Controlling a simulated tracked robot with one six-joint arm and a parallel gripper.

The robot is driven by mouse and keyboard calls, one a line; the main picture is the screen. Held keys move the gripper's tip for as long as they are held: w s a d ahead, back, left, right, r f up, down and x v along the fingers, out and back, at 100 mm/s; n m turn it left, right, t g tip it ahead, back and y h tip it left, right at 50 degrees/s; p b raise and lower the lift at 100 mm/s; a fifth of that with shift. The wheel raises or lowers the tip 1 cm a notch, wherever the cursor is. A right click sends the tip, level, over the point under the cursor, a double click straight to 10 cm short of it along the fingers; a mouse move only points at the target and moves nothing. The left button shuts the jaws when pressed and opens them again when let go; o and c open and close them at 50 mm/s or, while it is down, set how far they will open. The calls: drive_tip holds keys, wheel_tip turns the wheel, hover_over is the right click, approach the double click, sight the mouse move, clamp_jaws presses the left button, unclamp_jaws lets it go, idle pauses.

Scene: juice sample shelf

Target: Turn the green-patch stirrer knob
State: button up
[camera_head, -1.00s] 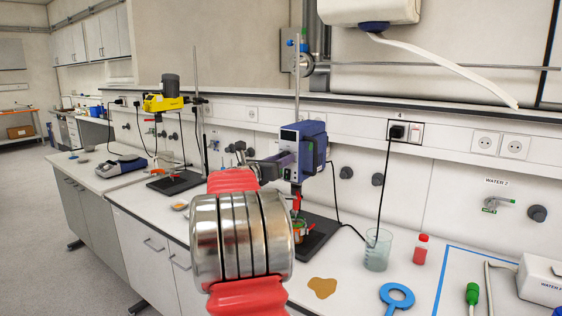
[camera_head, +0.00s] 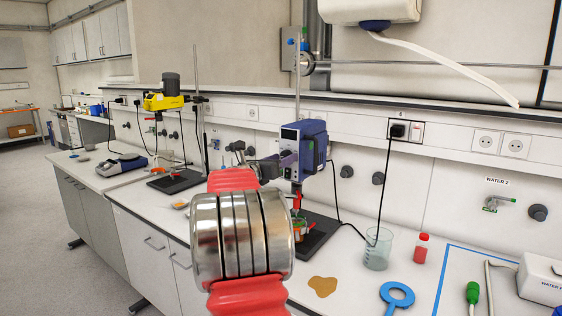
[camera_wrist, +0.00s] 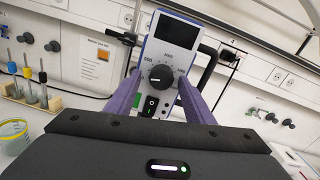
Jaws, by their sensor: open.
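The blue stirrer (camera_head: 304,150) is clamped on a stand on the bench, with a beaker below it. In the wrist view its white front panel (camera_wrist: 176,56) fills the upper middle, with a dark display at the top. The round black knob (camera_wrist: 160,76) has a white pointer mark and numbers around it. A black rocker switch (camera_wrist: 150,106) sits below it.
A yellow stirrer (camera_head: 164,102) stands farther left. A black cable hangs from a wall socket near the glass beaker.

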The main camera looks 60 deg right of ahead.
drive_tip(key=shift+a, duration=0.1)
drive_tip(key=w+a, duration=0.1)
drive_tip(key=a, duration=1.2)
drive_tip(key=shift+w+a, duration=0.3)
drive_tip(key=s+a+f+m+t+y, duration=0.2)
drive_tip(key=a+f+m+y, duration=0.4)
drive_tip(key=a, duration=1.2)
drive_tip(key=s+a+f+m+t+y, duration=0.3)
drive_tip(key=a+f+m+y, duration=0.3)
drive_tip(key=a, duration=1.3)
drive_tip(key=s+a+f+m+t+y, duration=0.2)
drive_tip(key=a+f+m+y, duration=0.3)
drive_tip(key=a, duration=1.4)
wheel_tip(320, 180, down, 2)
drive_tip(key=shift+s+f+m+t+y, duration=0.15)
drive_tip(key=shift+m+t+y, duration=0.25)
drive_tip(key=shift+m, duration=0.4)
